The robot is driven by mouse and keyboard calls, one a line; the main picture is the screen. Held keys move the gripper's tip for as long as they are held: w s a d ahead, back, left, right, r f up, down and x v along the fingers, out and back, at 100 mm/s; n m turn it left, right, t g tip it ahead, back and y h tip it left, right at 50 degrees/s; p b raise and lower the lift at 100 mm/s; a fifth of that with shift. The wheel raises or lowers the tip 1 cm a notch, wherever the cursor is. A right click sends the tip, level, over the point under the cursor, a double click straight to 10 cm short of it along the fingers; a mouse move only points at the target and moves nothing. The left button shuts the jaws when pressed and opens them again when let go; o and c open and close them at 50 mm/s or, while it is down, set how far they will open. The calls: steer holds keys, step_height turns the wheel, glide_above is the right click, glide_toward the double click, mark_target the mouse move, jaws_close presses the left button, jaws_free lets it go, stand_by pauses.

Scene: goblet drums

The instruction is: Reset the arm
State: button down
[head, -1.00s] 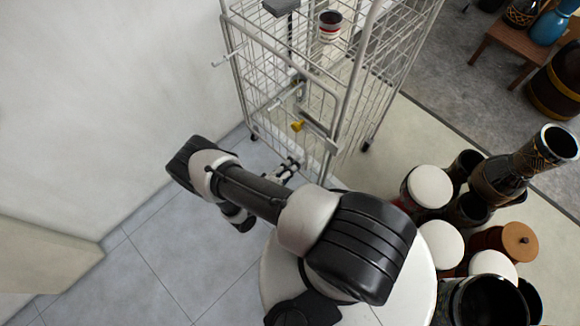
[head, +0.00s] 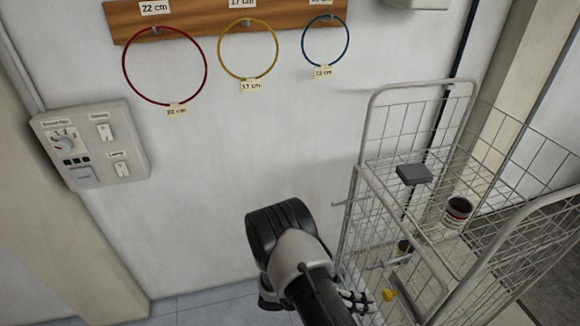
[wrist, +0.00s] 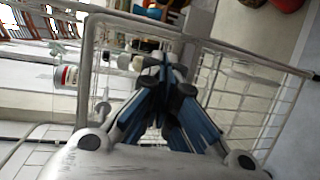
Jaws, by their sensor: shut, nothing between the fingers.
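My gripper (head: 357,300) shows at the bottom of the head view, close to the left side of the wire cage trolley (head: 372,130). Part of it is hidden behind my arm. In the wrist view my gripper (wrist: 160,80) has its fingers drawn together, with nothing between them. I cannot tell whether the fingers touch the wires.
Inside the trolley are a dark and red tin (head: 457,212), a grey block (head: 413,174) and a yellow piece (head: 389,295). On the wall are a switch panel (head: 90,145) and red (head: 124,72), yellow (head: 220,58) and blue (head: 304,45) rings. Floor shows at lower left.

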steer(key=s+r+m+g+y, duration=0.3)
steer(key=r+y, duration=0.5)
steer(key=r, duration=1.3)
steer(key=s+a+r+n+t+y, duration=0.1)
steer(key=s+a+r+t+y, duration=0.2)
steer(key=s+r, duration=0.3)
steer(key=s+a+r+n+t+y, duration=0.1)
steer(key=s+a+r+t+y, duration=0.2)
steer(key=s+r+t+y, duration=0.1)
steer(key=shift+s+r+n+t+y, duration=0.35)
steer(key=shift+s+r+t, duration=0.25)
steer(key=shift+s+r, duration=0.8)
steer(key=shift+w, duration=0.15)
